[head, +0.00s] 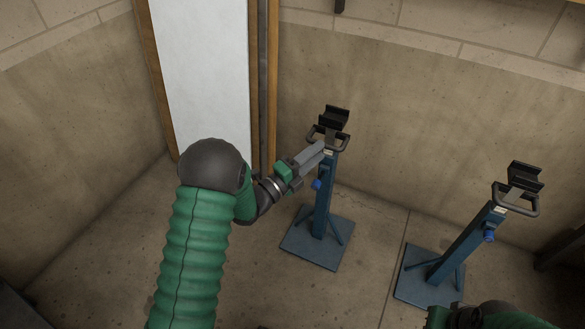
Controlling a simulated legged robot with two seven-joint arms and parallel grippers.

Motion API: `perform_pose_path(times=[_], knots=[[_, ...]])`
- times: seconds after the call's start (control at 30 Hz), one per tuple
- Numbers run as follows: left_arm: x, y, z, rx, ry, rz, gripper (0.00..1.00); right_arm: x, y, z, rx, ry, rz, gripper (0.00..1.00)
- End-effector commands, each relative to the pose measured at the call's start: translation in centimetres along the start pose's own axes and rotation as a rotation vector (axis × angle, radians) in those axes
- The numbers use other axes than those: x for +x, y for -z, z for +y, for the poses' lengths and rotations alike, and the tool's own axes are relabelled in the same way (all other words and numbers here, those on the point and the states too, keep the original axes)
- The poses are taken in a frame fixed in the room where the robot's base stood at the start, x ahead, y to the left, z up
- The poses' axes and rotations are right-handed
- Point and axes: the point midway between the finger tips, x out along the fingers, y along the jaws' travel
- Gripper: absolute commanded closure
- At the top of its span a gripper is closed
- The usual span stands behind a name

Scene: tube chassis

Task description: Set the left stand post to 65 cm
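The left stand (322,205) is a blue post on a square blue base, with a black V-shaped cradle on top, a dark loop handle (345,141) below the cradle and a blue knob (317,184) on its side. My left gripper (322,150) reaches in from the left, its grey fingers at the upper post just below the handle. It overlaps the post in the picture, and contact is unclear. The finger gap is too small to read. My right gripper is out of view; only part of my green arm shows at the bottom right. No height marks are readable.
A second, similar blue stand (465,243) stands to the right, with its own cradle, handle and knob. A white panel with wooden edges (205,75) stands behind my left arm. A concrete wall runs behind both stands. Floor is clear between the bases.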

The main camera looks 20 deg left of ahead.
Motion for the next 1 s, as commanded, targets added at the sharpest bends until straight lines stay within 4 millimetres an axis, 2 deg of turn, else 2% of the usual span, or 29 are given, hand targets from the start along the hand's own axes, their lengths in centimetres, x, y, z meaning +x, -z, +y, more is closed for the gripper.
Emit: perform_pose_path(times=[0.03, 0.3, 0.43, 0.6, 1.0], knots=[[-1.4, -0.2, -0.4, -0.002, -0.007, -0.005, 0.64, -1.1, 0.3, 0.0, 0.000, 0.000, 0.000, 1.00], [-9.3, -0.1, -0.1, -0.005, -0.009, -0.004, 0.64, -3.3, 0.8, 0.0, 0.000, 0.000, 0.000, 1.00], [-12.0, 0.0, 0.1, -0.004, -0.009, -0.002, 0.64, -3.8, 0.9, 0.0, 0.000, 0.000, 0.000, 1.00], [-13.4, 0.1, 0.2, -0.003, -0.006, 0.000, 0.64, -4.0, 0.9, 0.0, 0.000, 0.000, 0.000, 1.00], [-13.4, 0.1, 0.3, -0.003, -0.005, 0.001, 0.64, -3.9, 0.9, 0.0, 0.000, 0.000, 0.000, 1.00]])
